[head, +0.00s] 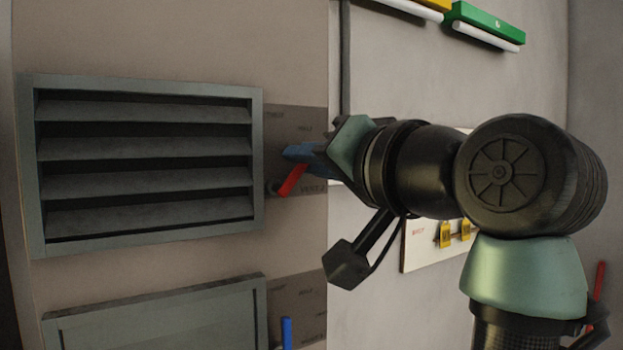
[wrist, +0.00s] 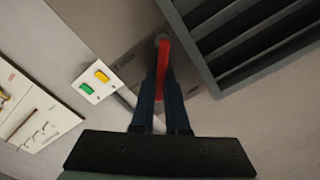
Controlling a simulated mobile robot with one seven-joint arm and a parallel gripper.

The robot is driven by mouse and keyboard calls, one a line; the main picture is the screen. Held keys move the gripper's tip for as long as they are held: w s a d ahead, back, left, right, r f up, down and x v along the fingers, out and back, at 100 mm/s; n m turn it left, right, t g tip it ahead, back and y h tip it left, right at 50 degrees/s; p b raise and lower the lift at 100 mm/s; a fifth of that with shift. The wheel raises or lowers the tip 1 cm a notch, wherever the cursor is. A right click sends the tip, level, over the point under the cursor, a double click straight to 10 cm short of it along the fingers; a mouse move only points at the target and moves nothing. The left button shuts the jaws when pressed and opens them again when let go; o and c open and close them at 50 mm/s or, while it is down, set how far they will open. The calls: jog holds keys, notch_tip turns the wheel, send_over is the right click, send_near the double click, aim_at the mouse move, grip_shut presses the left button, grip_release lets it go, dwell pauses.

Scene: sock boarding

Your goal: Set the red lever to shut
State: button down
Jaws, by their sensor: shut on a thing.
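The red lever (head: 291,181) is on the dark plate just right of the upper louvred vent (head: 256,165). In the head view it slopes up and right from a dark hub at its lower left end. My gripper (head: 298,153) is at the lever's upper end. In the wrist view the red lever (wrist: 163,62) runs down from a round hub to between the fingers of my gripper (wrist: 162,82), which are shut on it. The vent's slats are tilted, with dark gaps between them.
A second framed panel (head: 150,295) with a blue lever (head: 287,332) is below. A board with yellow tags (head: 445,236) is behind my arm. Yellow and green bars (head: 485,20) hang at the top. Another red handle (head: 600,280) shows at the far right, partly hidden.

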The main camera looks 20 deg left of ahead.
jog(key=n, duration=0.1)
jog(key=n+b, duration=0.1)
jog(key=n, duration=0.1)
jog(key=s+a+n+b, duration=0.1)
jog(key=shift+s+r+n, duration=0.1)
jog(key=shift+r+n, duration=0.25)
jog(key=shift+n, duration=0.05)
dwell(0.4)
jog(key=c, duration=0.9)
grip_release()
jog(key=shift+r, duration=0.1)
